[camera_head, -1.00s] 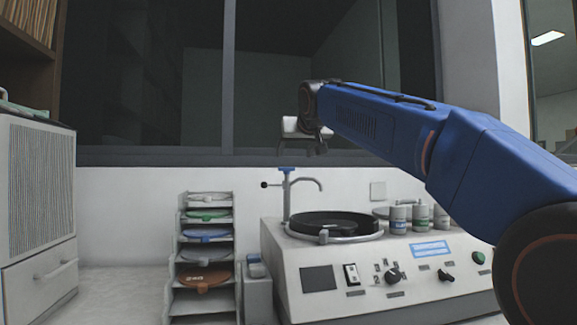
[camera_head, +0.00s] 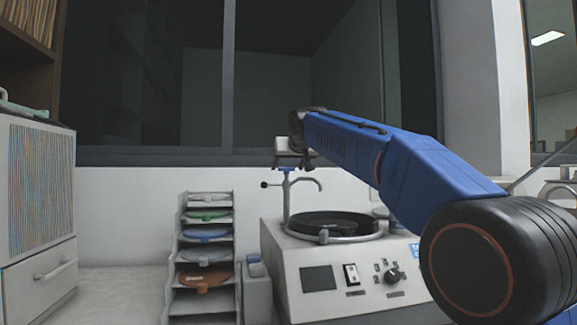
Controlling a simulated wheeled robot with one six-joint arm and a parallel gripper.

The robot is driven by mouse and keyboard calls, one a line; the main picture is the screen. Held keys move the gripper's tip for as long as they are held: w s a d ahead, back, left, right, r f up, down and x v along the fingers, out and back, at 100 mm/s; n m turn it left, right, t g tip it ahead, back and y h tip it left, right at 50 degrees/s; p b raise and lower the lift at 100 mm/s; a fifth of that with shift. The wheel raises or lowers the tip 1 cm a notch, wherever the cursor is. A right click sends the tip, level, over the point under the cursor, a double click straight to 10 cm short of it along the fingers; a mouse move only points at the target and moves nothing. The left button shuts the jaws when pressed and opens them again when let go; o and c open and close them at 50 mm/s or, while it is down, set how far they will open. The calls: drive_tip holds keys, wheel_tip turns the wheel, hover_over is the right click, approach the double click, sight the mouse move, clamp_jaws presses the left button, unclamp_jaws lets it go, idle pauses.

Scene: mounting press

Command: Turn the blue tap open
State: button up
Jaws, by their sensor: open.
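The blue tap (camera_head: 286,169) is a small blue handle on top of a grey upright pipe with a curved spout, at the back of the white machine. My gripper (camera_head: 290,164) is at the end of my blue arm, pointing down right at the tap's top. Its dark fingers are open and overlap the blue handle in the picture, covering part of it. I cannot tell whether they touch the handle or are in front of it.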

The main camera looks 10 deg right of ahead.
drive_tip(key=c, duration=1.1)
drive_tip(key=shift+o, duration=0.2)
drive_tip(key=shift+d+n+y, duration=0.15)
drive_tip(key=shift+n+y, duration=0.15)
drive_tip(key=shift+y, duration=0.1)
drive_tip(key=shift+d+n+y, duration=0.25)
drive_tip(key=shift+n+y, duration=0.35)
drive_tip(key=n+y, duration=0.1)
drive_tip(key=n+g+y, duration=0.1)
drive_tip(key=y, duration=0.1)
drive_tip(key=d+n+y, duration=0.1)
drive_tip(key=n, duration=0.1)
drive_tip(key=shift+w+g+y, duration=0.25)
drive_tip(key=shift+g+y, duration=0.05)
drive_tip(key=shift+g, duration=0.1)
drive_tip(key=n+g+y, duration=0.1)
drive_tip(key=n+y, duration=0.1)
drive_tip(key=n+g+y, duration=0.1)
drive_tip(key=shift+w+d+n+g+y, duration=0.3)
drive_tip(key=shift+n, duration=0.1)
drive_tip(key=shift+w+d+n+g+y, duration=0.15)
drive_tip(key=shift+n+g+y, duration=0.25)
drive_tip(key=shift+n+g, duration=0.35)
drive_tip(key=shift+w+n+g+y, duration=0.15)
drive_tip(key=shift+n+g+y, duration=0.25)
drive_tip(key=shift+n+g, duration=0.3)
drive_tip(key=shift+n+g+y, duration=0.3)
drive_tip(key=shift+n+g, duration=0.25)
drive_tip(key=shift+g, duration=0.1)
